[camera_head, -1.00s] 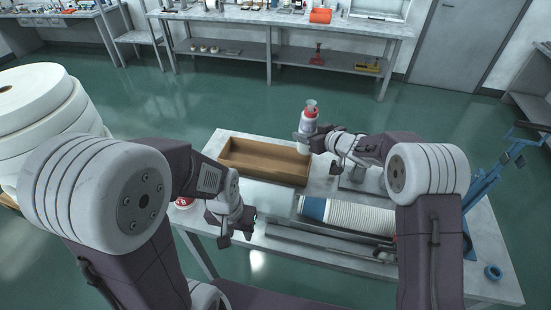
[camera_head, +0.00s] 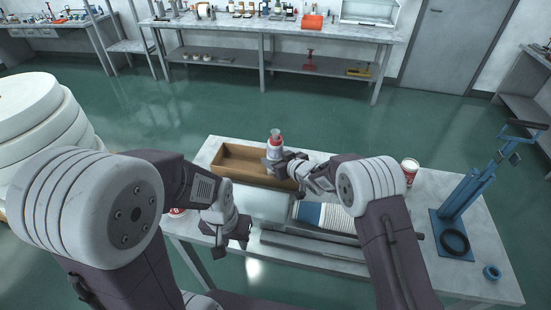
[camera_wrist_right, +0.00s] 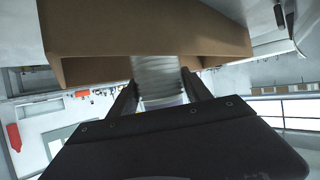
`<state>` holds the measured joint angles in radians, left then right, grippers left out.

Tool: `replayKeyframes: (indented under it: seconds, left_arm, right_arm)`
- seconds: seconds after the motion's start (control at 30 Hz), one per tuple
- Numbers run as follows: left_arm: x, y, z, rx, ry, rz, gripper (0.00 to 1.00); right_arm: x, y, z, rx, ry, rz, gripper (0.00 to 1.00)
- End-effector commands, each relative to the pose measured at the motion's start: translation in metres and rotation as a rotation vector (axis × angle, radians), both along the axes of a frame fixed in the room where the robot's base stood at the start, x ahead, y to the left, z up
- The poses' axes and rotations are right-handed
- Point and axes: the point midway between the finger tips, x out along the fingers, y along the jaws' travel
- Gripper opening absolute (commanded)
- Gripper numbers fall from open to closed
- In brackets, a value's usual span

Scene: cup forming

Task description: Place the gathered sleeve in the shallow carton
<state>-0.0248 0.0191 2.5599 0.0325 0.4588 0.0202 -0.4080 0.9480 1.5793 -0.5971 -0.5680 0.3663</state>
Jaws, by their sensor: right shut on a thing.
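The gathered sleeve (camera_head: 275,144) is a stack of nested white cups with red marks, standing roughly upright. My right gripper (camera_head: 272,163) is shut on it, over the shallow carton's right part. In the right wrist view the ribbed white sleeve (camera_wrist_right: 158,78) sits between the fingers, with the carton wall (camera_wrist_right: 100,40) close by. The shallow carton (camera_head: 228,164) is an open brown box at the table's back left. I cannot tell whether the sleeve touches its floor. My left gripper (camera_head: 236,246) hangs open and empty at the table's front left.
A white ribbed stack in a blue-ended trough (camera_head: 338,218) lies right of a pale block (camera_head: 262,203). A red and white cup (camera_head: 410,168) stands at the back right.

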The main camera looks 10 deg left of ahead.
Motion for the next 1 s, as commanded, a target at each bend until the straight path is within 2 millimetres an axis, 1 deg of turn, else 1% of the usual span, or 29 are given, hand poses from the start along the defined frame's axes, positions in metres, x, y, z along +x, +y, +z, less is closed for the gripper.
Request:
replayKeyframes:
  seconds: [0.2,0.23,0.3,0.57,0.67,0.7,0.77,0.87,1.0]
  left_arm:
    - [0.000,0.000,-0.005,0.000,0.000,0.000,0.36]
    - [0.000,0.000,-0.004,0.000,0.000,0.000,0.36]
    - [0.000,0.000,-0.003,0.000,0.000,0.000,0.36]
    - [0.000,0.000,-0.003,0.000,0.000,0.000,0.36]
    - [0.000,0.000,0.002,0.000,0.000,0.000,0.36]
    - [0.000,0.000,0.000,0.000,0.000,0.000,0.36]
    - [0.000,0.000,-0.003,0.000,0.000,0.000,0.36]
    - [0.000,0.000,-0.006,0.000,0.000,0.000,0.36]
    - [0.000,0.000,-0.011,0.000,0.000,0.000,0.36]
  right_arm:
    - [0.000,0.000,-0.005,0.000,0.000,0.000,0.15]
    - [0.000,0.000,-0.004,-0.001,0.001,0.000,0.63]
    - [0.000,0.000,-0.004,0.000,0.001,0.000,0.79]
    - [0.000,0.000,-0.004,0.000,0.001,0.000,0.79]
    - [0.000,0.000,0.002,0.000,0.001,0.000,0.79]
    - [-0.002,-0.002,0.002,0.000,0.001,0.000,0.79]
    - [-0.006,-0.007,0.004,0.000,0.001,-0.001,0.79]
    - [-0.019,-0.018,0.012,0.001,0.001,-0.002,0.79]
    - [-0.041,-0.039,0.027,0.001,0.001,-0.003,0.79]
